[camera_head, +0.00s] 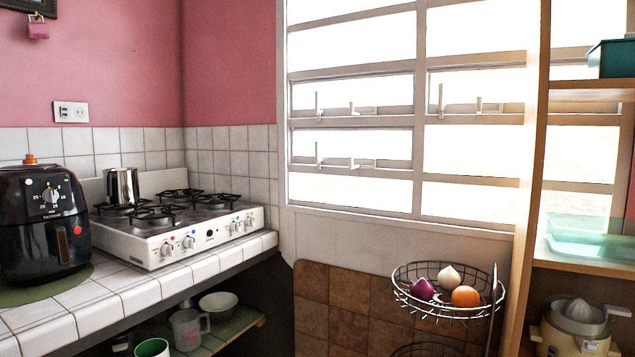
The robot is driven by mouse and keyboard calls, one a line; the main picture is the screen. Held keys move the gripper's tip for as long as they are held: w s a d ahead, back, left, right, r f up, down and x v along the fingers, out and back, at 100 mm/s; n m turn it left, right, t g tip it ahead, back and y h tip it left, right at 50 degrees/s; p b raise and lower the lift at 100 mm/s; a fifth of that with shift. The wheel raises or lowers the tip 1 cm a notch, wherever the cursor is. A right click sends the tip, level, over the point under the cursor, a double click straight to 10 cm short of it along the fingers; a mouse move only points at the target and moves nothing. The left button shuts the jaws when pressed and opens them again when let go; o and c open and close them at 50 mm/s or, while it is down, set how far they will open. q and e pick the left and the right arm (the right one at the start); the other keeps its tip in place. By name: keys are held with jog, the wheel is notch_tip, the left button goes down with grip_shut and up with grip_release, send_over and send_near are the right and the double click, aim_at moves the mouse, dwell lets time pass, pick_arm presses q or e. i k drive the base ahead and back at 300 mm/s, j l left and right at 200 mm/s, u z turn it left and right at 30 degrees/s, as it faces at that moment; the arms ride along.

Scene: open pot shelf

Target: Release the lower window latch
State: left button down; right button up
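A white-framed window (418,140) with horizontal bars fills the upper middle and right of the head view. Upright latch levers with small pegs show on its rails. The lower latch (318,153) stands upright on the lower left rail, with a small peg (352,163) to its right. Above it is a similar upper left latch (317,104), and another latch (441,100) shows in the right section. The latches look small and bright against the glare, so their fine state is hard to tell. Neither of my grippers is in view.
A tiled counter (130,292) with a gas stove (180,225), metal pot (122,187) and black air fryer (42,225) runs along the left. A wire basket (447,295) with produce stands below the window. A wooden shelf (533,180) stands at right, partly before the window.

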aim_at(318, 161)
jog(key=i+j+u, duration=0.2)
jog(key=i, duration=0.4)
jog(key=i+j+u, duration=0.25)
jog(key=i, duration=0.35)
jog(key=i+u, duration=0.2)
jog(key=i, duration=0.4)
